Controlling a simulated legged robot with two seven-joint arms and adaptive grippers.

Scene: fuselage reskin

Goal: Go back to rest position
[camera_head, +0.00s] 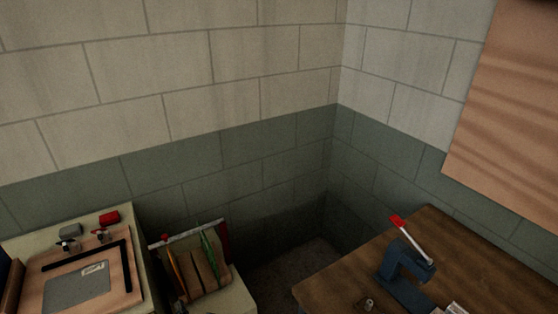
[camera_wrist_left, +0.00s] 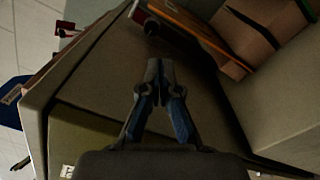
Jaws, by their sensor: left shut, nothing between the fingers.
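My left gripper (camera_wrist_left: 159,66) shows in the left wrist view, its two dark fingers together at the tips with nothing between them. It hangs in front of the side of a pale cabinet (camera_wrist_left: 90,138). I cannot make out either gripper in the head view. My right gripper is in neither view.
In the head view a cabinet at left carries a wooden board (camera_head: 122,250) with a grey sheet (camera_head: 76,289). A low stand (camera_head: 237,297) holds upright files. A wooden bench (camera_head: 480,262) at right carries a blue tool (camera_head: 402,275) with a red-tipped handle. Block walls meet behind.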

